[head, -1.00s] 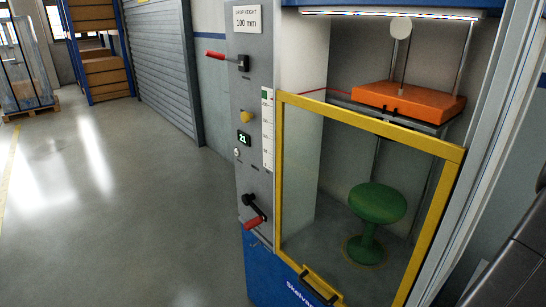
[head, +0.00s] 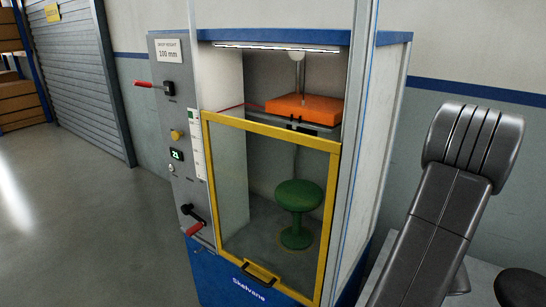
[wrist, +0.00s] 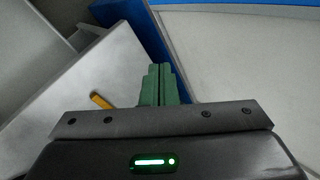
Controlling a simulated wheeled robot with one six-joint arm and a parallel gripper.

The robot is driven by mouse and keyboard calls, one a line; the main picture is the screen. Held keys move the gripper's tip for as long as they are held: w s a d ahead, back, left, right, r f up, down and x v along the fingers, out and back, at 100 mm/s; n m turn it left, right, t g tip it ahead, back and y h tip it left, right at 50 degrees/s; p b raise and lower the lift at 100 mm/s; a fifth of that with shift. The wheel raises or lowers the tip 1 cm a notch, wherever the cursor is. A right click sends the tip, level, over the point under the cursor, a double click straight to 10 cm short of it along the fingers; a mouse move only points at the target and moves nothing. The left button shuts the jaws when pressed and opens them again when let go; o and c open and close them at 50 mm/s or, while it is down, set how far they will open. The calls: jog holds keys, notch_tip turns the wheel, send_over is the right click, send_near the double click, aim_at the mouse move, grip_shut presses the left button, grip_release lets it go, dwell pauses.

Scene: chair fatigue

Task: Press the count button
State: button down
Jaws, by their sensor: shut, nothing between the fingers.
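The test machine's grey control panel (head: 175,115) is in the head view, left of the glass enclosure. It has a yellow knob or button (head: 176,135), a small counter display (head: 177,155) that seems to read 21, and a small pale round button (head: 171,168) just under the display. No count label is legible. My gripper (wrist: 159,70) shows in the wrist view with its green fingers together and nothing between them. It points at pale and blue surfaces, and no button shows there. The gripper's fingers are not seen in the head view.
A yellow-framed clear door (head: 265,131) covers the front. Inside are a green stool (head: 299,196) and an orange block (head: 303,108). Open floor (head: 80,220) lies at left. A small yellow item (wrist: 101,100) shows in the wrist view.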

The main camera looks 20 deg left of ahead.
jog(key=w+a+r+m+t+p, duration=0.3)
jog(key=a+r+m+t, duration=0.1)
jog(key=r, duration=0.3)
jog(key=w+a+r+m+t+h+p, duration=0.1)
jog(key=w+a+r+m+t+p, duration=0.2)
jog(key=w+a+r+m+t, duration=0.1)
notch_tip(320, 180, up, 3)
jog(key=shift+w+a+f+m, duration=0.2)
jog(key=shift+a+m, duration=0.35)
jog(key=shift+m, duration=0.45)
jog(key=shift+d+h, duration=0.15)
jog(key=shift+h, duration=0.15)
